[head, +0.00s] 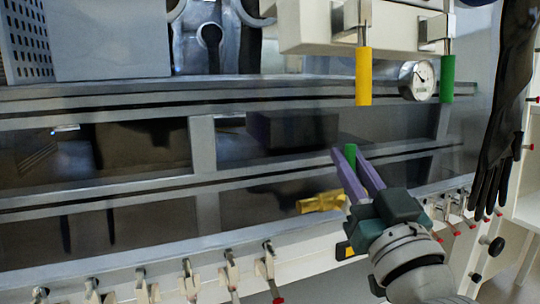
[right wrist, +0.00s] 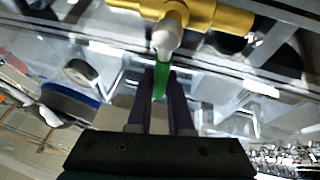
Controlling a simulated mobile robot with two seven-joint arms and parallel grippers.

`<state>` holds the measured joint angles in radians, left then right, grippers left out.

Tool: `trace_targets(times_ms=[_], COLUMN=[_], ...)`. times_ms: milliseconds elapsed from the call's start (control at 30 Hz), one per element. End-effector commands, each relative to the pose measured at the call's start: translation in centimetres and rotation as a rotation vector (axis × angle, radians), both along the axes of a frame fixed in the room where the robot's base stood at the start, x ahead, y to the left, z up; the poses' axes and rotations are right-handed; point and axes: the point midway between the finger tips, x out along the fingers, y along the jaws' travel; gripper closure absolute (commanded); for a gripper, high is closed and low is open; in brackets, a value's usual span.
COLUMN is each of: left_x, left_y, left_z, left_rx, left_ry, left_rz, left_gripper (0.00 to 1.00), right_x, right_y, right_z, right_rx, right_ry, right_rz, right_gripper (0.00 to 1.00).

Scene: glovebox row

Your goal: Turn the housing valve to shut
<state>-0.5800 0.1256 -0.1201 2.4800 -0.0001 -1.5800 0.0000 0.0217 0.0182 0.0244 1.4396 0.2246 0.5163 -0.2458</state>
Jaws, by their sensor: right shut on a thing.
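The brass valve body (head: 321,202) sits low in front of the glass, just left of my right gripper. Its lever has a green handle (head: 350,154), which shows between my purple fingertips. My right gripper (head: 347,163) is shut on this handle. In the right wrist view, the yellow valve body (right wrist: 205,14) is at the top, with a pale metal stem (right wrist: 167,38) below it. The green handle (right wrist: 161,75) runs down from the stem between the two fingers (right wrist: 161,90). The fingers hide part of the handle. My left gripper is not in view.
A yellow handle (head: 364,76) and another green handle (head: 447,78) hang from a white box above. A round gauge (head: 418,80) is between them. A black glove (head: 507,100) hangs at the right. Several clamps (head: 232,270) line the lower edge.

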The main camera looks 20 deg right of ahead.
Motion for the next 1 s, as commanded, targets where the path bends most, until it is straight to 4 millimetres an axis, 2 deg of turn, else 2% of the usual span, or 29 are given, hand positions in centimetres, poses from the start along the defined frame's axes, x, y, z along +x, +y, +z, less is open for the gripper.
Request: trace_targets(times_ms=[467,500,733,1000], left_x=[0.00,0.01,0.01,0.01], left_y=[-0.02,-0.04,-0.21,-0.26], left_z=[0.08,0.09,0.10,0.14], left_rx=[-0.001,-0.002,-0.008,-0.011], left_ry=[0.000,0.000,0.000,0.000], left_rz=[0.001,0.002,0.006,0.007], left_gripper=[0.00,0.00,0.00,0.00], right_x=[0.02,0.02,0.02,-0.07], right_y=[-0.15,-0.15,-0.13,-0.08], right_z=[-0.12,-0.13,-0.08,-0.08], right_rx=[0.017,0.017,0.014,0.013], right_ry=[0.004,0.004,0.003,0.002], right_rz=[-0.002,-0.002,-0.002,-0.001], right_gripper=[1.00,0.79,0.53,0.52])
